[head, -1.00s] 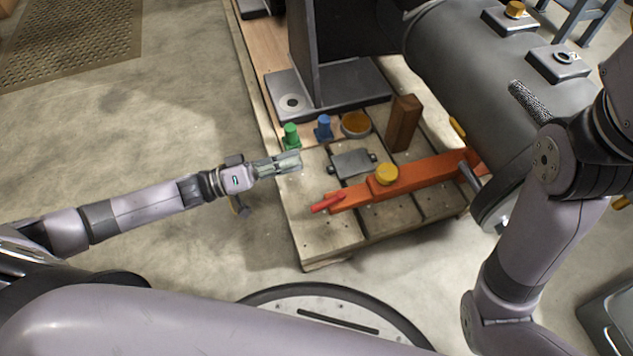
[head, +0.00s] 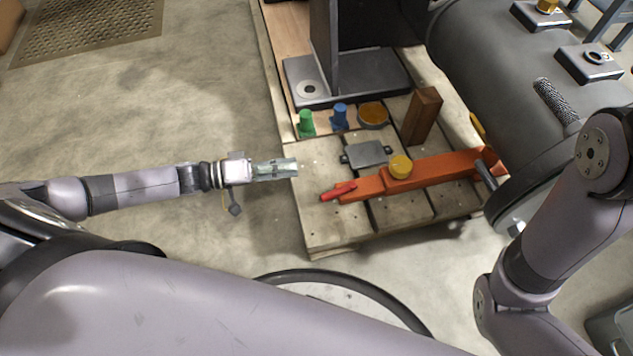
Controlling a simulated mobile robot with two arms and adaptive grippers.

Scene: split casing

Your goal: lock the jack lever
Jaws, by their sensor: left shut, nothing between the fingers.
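The orange jack (head: 435,170) lies across the wooden pallet, with a round yellow pad (head: 400,166) on top. Its red lever (head: 338,191) is at the jack's left end and points left, slightly down in the picture. I cannot tell from this view whether it is locked. My left gripper (head: 294,167) is shut and empty at the pallet's left edge, left of and a little above the lever, apart from it. My right arm (head: 550,240) shows at the right, but its gripper is outside the view.
A large grey casing (head: 490,70) rises behind the jack's right end. Floor left of the pallet is clear.

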